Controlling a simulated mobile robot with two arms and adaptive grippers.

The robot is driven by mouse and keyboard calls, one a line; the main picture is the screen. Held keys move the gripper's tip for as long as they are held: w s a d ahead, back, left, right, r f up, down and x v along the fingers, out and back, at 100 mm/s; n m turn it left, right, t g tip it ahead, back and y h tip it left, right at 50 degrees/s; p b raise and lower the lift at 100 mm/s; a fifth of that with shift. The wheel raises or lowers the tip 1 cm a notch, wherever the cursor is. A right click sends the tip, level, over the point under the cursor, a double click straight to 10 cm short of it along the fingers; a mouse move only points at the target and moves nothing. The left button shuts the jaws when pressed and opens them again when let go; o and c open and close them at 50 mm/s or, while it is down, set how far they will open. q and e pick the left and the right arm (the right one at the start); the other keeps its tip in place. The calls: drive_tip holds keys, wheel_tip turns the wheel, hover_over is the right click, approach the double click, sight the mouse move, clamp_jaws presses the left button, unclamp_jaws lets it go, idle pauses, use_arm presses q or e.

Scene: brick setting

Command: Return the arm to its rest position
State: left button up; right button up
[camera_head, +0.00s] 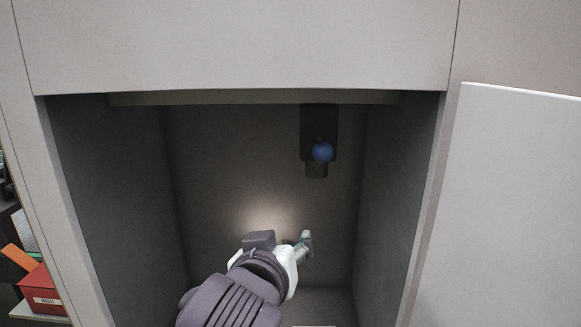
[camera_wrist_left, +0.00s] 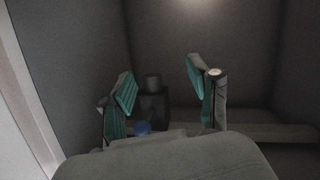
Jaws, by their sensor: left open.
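My left arm comes up from the bottom of the head view into an open compartment. My left gripper (camera_head: 304,243) is inside it, low and right of centre. In the left wrist view my left gripper (camera_wrist_left: 160,80) has its two teal-padded fingers wide apart, with nothing held between them. A dark fixture (camera_head: 318,125) with a blue ball (camera_head: 322,152) is above the gripper in the head view, apart from it. The fixture (camera_wrist_left: 153,103) and the blue ball (camera_wrist_left: 142,128) also show beyond the fingers in the wrist view. My right gripper is not in view.
The compartment's side walls (camera_head: 118,190) stand close on both sides, with a top edge (camera_head: 250,98) above. A light door or panel (camera_head: 520,200) is at the right. A red box (camera_head: 42,290) sits outside at the lower left. The compartment's middle is clear.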

use_arm(q)
drive_tip(key=s+a+f+g+y, duration=0.15)
drive_tip(key=a+f, duration=0.25)
drive_tip(key=f, duration=0.4)
drive_tip(key=s+a+f+g, duration=0.2)
drive_tip(key=a+f, duration=0.1)
drive_tip(key=f, duration=0.5)
drive_tip(key=s+a+f+g, duration=0.2)
drive_tip(key=a+f, duration=0.2)
drive_tip(key=f, duration=0.4)
drive_tip(key=s+a+f+m+g+y, duration=0.1)
drive_tip(key=s+a+f+g, duration=0.3)
drive_tip(key=s+f, duration=0.45)
drive_tip(key=s+a+f+m+g+y, duration=0.1)
drive_tip(key=s+a+f+g, duration=0.1)
drive_tip(key=s+a+f, duration=0.65)
drive_tip(key=s+d+f+b, duration=0.1)
drive_tip(key=d+f, duration=0.1)
drive_tip(key=f, duration=1.1)
drive_tip(key=s+d+f+b, duration=0.1)
drive_tip(key=s+f+b, duration=0.1)
drive_tip(key=f, duration=1.1)
drive_tip(key=s+a+f+g+b, duration=0.1)
drive_tip(key=s+a+f+g, duration=0.1)
drive_tip(key=s+f, duration=1.4)
wheel_tip(320, 180, down, 3)
drive_tip(key=shift+s+a+b, duration=0.2)
drive_tip(key=shift+a+b, duration=0.1)
drive_tip(key=shift+a, duration=0.2)
